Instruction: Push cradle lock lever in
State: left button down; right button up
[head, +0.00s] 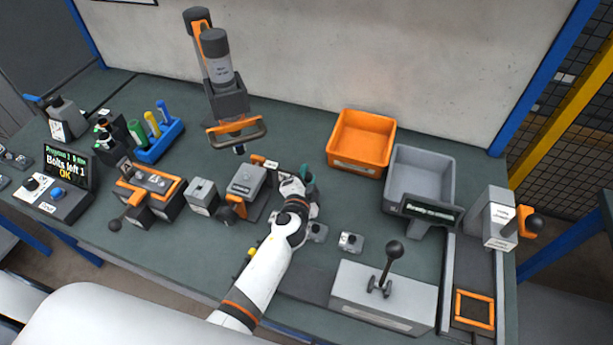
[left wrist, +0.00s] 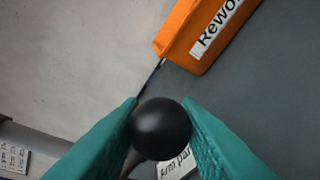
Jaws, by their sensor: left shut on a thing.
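My left gripper (head: 307,182) reaches in from the front over the middle of the bench. Its teal fingers close on a black ball knob (left wrist: 161,129), seen in the left wrist view between the fingertips. The stem below the knob is mostly hidden there, and the hand covers this knob in the head view. A grey block (head: 246,179) stands just left of the hand, with an orange part and a dark knob at its front. An orange-topped cradle-like fixture (head: 150,184) with a black ball lever (head: 116,225) stands further left. I cannot read which lever is the cradle lock.
A tool arm with an orange handle (head: 238,133) hangs behind the hand. An orange bin (head: 361,114) and a grey bin (head: 447,172) stand right. A grey box with a black-knobbed lever (head: 388,262) is at front right. A lit screen (head: 68,167) is at left.

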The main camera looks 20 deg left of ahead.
pick_arm(q)
jog(key=shift+a, duration=1.45)
jog(key=c, duration=1.1)
grip_release()
jog(key=shift+a, duration=0.15)
jog(key=shift+s+r, duration=0.1)
jog(key=shift+s, duration=0.2)
jog(key=v, duration=1.1)
jog(key=shift+s+r, duration=0.1)
jog(key=shift+s, duration=0.05)
